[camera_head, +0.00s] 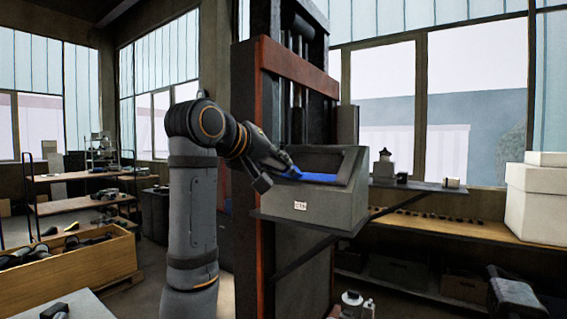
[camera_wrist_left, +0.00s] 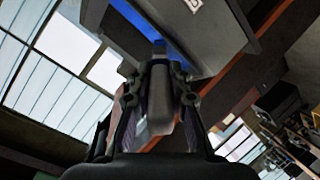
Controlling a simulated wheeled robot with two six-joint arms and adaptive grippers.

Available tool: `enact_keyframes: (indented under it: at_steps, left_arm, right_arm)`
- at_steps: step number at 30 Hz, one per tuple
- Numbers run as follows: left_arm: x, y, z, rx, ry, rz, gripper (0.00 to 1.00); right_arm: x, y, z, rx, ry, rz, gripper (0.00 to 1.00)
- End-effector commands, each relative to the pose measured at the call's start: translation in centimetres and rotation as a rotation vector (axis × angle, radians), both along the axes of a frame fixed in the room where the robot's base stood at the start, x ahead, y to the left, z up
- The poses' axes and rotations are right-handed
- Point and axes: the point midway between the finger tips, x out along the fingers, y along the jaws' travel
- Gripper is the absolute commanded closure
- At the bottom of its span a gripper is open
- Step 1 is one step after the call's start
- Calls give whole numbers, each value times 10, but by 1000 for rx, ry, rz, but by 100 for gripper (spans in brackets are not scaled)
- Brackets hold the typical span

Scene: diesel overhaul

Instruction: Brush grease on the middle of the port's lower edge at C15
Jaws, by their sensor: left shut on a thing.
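The grey housing (camera_head: 295,208) with a small white label, apparently C15, stands on a shelf plate at the dark column. Its port opens at the top front, and a blue strip (camera_head: 318,178) runs along the port's lower edge. The strip also shows in the wrist view (camera_wrist_left: 137,20). My left gripper (camera_head: 276,168) is at the left end of this strip. It is shut on a grey brush (camera_wrist_left: 160,95), whose handle shows between the fingers in the wrist view. The brush's far tip points at the blue strip; whether it touches cannot be told. My right gripper is not in view.
A red-edged column (camera_head: 250,130) rises close behind my left arm. A narrow shelf (camera_head: 410,184) with small parts extends right of the housing. White boxes (camera_head: 536,200) stand at far right. A wooden crate (camera_head: 75,275) of parts is at lower left.

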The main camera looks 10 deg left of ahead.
Motion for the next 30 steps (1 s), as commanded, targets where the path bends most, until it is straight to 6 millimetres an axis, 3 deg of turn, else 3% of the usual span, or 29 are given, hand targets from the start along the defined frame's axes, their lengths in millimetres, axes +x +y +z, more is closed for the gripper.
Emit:
enact_keyframes:
  at_steps: [12,23,30]
  left_arm:
    - [11,29,0,0,0,1,100]
    - [14,37,-1,0,1,0,100]
    - [22,60,0,0,2,2,100]
  right_arm:
    - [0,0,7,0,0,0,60]
    - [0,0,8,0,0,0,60]
    - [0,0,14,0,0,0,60]
